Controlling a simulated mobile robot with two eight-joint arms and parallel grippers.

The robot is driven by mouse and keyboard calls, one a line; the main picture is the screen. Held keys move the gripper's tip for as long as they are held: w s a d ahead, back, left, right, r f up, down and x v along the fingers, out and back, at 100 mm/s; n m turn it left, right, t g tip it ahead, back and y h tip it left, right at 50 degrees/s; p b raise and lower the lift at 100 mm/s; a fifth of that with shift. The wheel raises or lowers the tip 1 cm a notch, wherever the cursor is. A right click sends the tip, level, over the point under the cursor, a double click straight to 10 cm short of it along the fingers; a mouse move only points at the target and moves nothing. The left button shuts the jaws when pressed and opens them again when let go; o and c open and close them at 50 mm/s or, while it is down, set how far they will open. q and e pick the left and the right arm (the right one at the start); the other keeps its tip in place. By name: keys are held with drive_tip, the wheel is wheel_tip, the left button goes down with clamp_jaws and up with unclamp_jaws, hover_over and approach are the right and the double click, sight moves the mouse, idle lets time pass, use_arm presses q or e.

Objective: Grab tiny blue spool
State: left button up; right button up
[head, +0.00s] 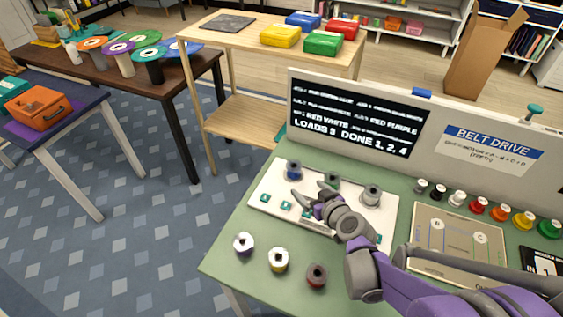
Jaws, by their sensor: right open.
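A tiny blue spool (293,170) with a grey top stands at the back left of a white board (262,193) on the green table. My right gripper (299,203) reaches in from the right over the board, its fingers pointing left. It is open and empty, in front of the blue spool in the picture and apart from it. My right wrist hides part of the board's middle and front. My left gripper is out of view.
A grey spool (371,195) and a partly hidden dark one (332,179) also stand on the board. Three small spools, including a white-topped purple one (243,243), stand along the table's front left. A display panel (357,118) rises behind the board. Several coloured spools and a beige plate (458,236) are at right.

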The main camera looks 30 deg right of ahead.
sight(297, 171)
drive_tip(key=shift+w+d+f+h, duration=0.2)
drive_tip(key=shift+w+d+f, duration=0.05)
drive_tip(key=shift+w+d, duration=0.25)
drive_tip(key=shift+w+d+f+h, duration=0.2)
drive_tip(key=shift+w+d, duration=0.25)
drive_tip(key=shift+d, duration=0.05)
drive_tip(key=shift+t, duration=0.3)
drive_tip(key=b+x, duration=0.1)
drive_tip(key=x, duration=0.7)
drive_tip(key=a+b+x, duration=0.1)
drive_tip(key=shift+w+d, duration=0.1)
drive_tip(key=shift+w, duration=0.4)
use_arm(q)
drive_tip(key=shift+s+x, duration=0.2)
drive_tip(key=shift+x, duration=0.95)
use_arm(e)
drive_tip(key=shift+r, duration=0.1)
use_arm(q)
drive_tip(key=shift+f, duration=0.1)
use_arm(e)
drive_tip(key=c, duration=1.3)
drive_tip(key=shift+o, duration=0.2)
